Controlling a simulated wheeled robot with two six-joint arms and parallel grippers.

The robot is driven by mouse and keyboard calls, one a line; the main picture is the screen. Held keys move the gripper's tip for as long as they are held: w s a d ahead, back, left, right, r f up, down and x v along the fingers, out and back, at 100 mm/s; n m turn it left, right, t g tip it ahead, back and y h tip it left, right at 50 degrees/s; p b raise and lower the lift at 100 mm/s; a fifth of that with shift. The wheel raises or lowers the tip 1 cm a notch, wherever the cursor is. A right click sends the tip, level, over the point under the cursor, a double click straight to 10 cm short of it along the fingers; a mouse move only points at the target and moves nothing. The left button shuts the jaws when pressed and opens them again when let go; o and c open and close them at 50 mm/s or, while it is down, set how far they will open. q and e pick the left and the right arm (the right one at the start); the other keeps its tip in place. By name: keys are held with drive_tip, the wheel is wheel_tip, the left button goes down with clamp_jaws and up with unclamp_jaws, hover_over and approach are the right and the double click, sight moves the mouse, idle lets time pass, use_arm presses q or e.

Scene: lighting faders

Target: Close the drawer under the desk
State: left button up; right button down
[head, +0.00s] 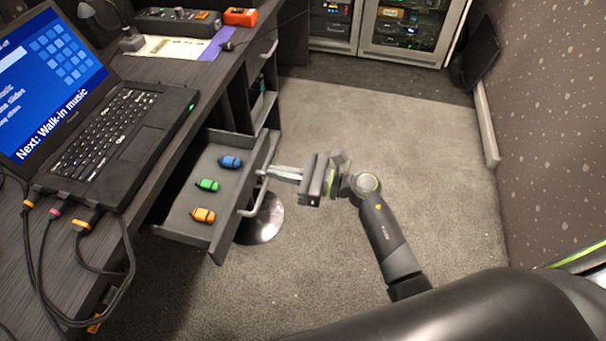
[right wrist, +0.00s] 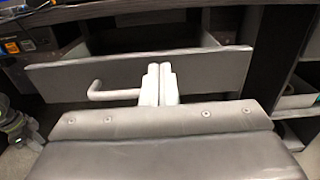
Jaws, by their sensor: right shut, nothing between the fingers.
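The drawer (head: 226,236) under the desk (head: 165,112) stands pulled out in the head view, with a bar handle (head: 247,212) on its front. In the right wrist view, the shut fingers (right wrist: 158,82) are in front of the drawer front (right wrist: 215,72), beside the handle (right wrist: 108,93). I cannot tell whether they touch.
A laptop (head: 110,130) with cables stands on the desk. Open shelves (head: 262,105) and a smaller handle (head: 269,49) are beyond the drawer. A round metal base (head: 265,222) stands on the floor near the drawer. The carpet (head: 430,150) to the right is clear.

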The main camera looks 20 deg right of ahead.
sight(252, 167)
drive_tip(key=shift+x, duration=1.75)
use_arm(q)
drive_tip(key=shift+f, duration=0.25)
drive_tip(key=shift+s+a, duration=0.1)
drive_tip(key=shift+s, duration=0.05)
use_arm(e)
drive_tip(key=shift+w, duration=0.15)
